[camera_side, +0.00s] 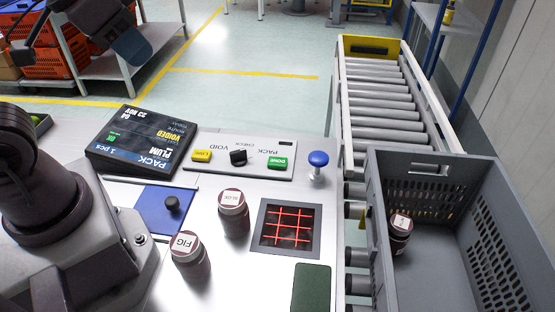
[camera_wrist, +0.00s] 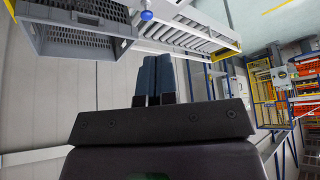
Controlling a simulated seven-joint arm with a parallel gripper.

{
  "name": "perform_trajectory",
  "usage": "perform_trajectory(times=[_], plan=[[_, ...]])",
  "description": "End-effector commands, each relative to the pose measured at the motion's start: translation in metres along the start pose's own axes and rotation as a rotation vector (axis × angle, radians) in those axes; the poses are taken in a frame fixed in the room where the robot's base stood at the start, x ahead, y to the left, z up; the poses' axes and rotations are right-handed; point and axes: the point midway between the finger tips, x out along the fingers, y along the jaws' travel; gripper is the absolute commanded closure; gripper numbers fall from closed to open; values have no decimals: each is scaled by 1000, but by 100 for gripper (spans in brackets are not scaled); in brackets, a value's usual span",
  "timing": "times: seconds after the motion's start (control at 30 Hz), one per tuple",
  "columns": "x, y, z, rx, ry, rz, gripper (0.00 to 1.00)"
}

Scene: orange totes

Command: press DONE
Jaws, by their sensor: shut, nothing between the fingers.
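My gripper (camera_side: 130,48) is at the upper left of the side view, raised and well apart from the panel. In the wrist view my gripper (camera_wrist: 153,70) shows its two dark blue fingers together, with nothing between them.
A FIG jar (camera_side: 190,262) and another jar (camera_side: 233,222) stand near a red-lit grid (camera_side: 285,227). A blue mushroom knob (camera_side: 318,160) stands right of the panel.

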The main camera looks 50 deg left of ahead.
Motion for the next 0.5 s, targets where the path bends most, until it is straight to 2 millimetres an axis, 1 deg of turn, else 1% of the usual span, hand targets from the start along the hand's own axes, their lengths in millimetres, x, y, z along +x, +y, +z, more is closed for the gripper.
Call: perform_trajectory(times=[0.13, 0.27, 0.37, 0.5], plan=[[7, 1, 2, 6, -37, 4, 100], [26, 2, 5, 8, -133, 10, 100], [47, -1, 5, 18, -217, 3, 100], [82, -7, -4, 57, -273, -19, 100]])
